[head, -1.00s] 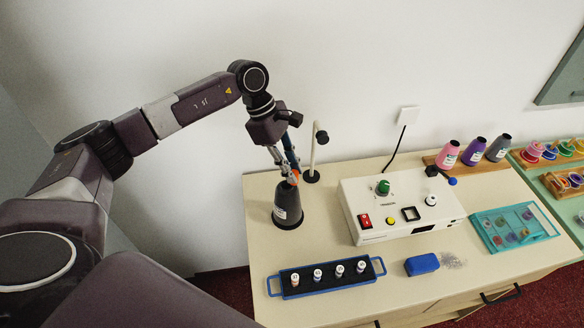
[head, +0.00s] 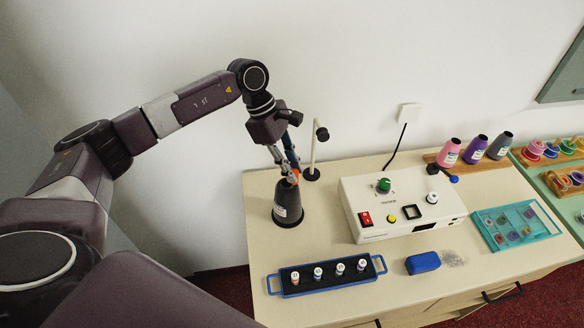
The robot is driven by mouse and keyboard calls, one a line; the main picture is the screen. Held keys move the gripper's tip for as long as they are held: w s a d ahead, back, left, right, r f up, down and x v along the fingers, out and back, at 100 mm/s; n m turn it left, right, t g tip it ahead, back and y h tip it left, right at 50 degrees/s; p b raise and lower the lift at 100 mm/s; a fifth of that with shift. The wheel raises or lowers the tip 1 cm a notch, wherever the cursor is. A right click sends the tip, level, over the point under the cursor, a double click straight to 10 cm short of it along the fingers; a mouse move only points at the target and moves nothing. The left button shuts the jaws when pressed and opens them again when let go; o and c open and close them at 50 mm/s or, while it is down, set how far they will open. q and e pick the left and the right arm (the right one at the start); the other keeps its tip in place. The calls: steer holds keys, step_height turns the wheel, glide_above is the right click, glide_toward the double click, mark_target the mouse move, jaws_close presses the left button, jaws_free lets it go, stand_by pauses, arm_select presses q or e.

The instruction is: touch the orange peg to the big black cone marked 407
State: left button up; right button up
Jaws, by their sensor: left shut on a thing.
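The big black cone (head: 287,207) stands upright on the left part of the counter, with a white label on its side too small to read. My left gripper (head: 291,175) points down at the cone's top and is shut on the orange peg (head: 294,177). Only a small orange patch of the peg shows between the fingers. The peg is right at the top of the cone; I cannot tell whether they touch. My right gripper is not in view.
A white control box (head: 402,207) stands right of the cone. A thin post (head: 313,152) rises just behind the cone. A blue tray (head: 325,276) with several small bottles and a blue block (head: 422,263) lie in front. Small coloured cones stand on a wooden board (head: 431,160).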

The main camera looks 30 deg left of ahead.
arm_select(q)
steer(key=shift+s+f+b, duration=0.1)
steer(key=shift+b, duration=0.2)
stand_by(0.7)
steer(key=shift+s+f, duration=0.1)
stand_by(0.8)
steer(key=shift+r+p, duration=0.3)
steer(key=shift+r, duration=0.6)
steer(key=shift+r+p, duration=0.65)
steer(key=shift+r, duration=1.1)
steer(key=shift+w, duration=0.2)
